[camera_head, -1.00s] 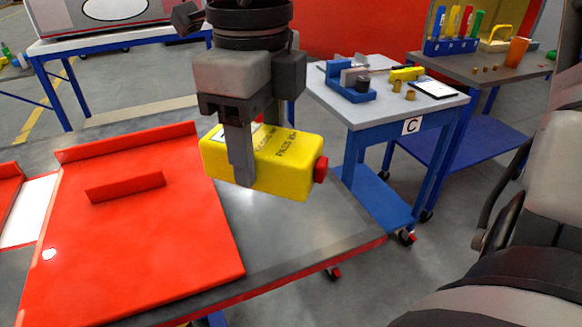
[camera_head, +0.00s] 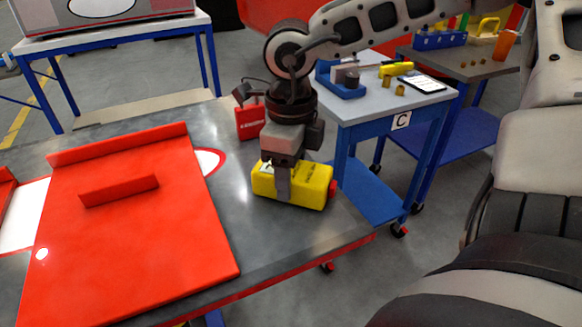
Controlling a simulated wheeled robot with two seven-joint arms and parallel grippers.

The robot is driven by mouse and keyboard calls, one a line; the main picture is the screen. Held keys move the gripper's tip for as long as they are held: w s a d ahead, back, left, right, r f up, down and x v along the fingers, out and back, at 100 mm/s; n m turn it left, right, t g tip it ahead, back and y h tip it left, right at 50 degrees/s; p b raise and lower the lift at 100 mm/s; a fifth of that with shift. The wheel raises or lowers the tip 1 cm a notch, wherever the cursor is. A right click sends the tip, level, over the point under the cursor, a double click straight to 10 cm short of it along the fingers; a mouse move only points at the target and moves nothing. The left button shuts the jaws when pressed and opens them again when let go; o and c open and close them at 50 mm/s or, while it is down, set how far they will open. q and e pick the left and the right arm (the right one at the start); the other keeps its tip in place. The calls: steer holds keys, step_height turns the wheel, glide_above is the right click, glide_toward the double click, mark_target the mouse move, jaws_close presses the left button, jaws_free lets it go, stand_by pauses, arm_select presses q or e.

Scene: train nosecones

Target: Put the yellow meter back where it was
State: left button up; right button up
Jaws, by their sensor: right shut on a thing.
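The yellow meter (camera_head: 309,190) is a box with dark lettering and a red knob on its right end. My right gripper (camera_head: 283,193) is shut on it from above, one finger showing across its near face. The meter is over the right part of the grey metal table (camera_head: 270,246). I cannot tell whether it touches the tabletop. A white spot with a red outline (camera_head: 211,161) is on the table, left of the meter. My left gripper is not in view.
A red panel with a raised bar (camera_head: 140,238) covers the table's left part. A red box (camera_head: 250,121) stands behind my gripper. Cart C (camera_head: 365,118), with a blue vise and small parts, stands behind right. Bare metal lies in front of the meter.

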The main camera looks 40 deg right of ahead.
steer(key=shift+f+b, duration=0.25)
steer(key=shift+b, duration=0.15)
steer(key=o, duration=1.4)
steer(key=shift+r, duration=0.1)
steer(key=shift+c, duration=0.2)
steer(key=shift+r+p, duration=0.4)
steer(key=shift+p, duration=0.15)
step_height(320, 180, up, 12)
steer(key=shift+f, duration=0.2)
